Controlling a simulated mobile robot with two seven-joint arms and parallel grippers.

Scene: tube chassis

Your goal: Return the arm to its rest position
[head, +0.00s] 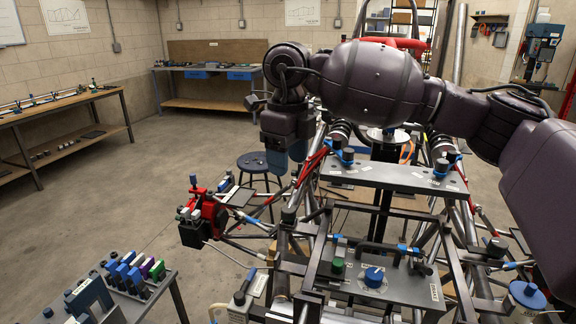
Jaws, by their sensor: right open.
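My right arm comes in from the right and reaches across the top of the tube chassis (325,215). Its right gripper (286,163) hangs downward at the arm's left end, with blue parts at its lower end. It is open, and I see nothing held in it. It is over the left side of the chassis, near the red tubes; whether it touches them I cannot tell. My left arm and left gripper do not show.
A grey plate (393,176) with knobs spans the chassis below my arm. A red device (205,215) sticks out at the left. A small table (165,278) with coloured blocks stands front left. A stool (254,163) stands behind. The floor (130,200) at left is clear.

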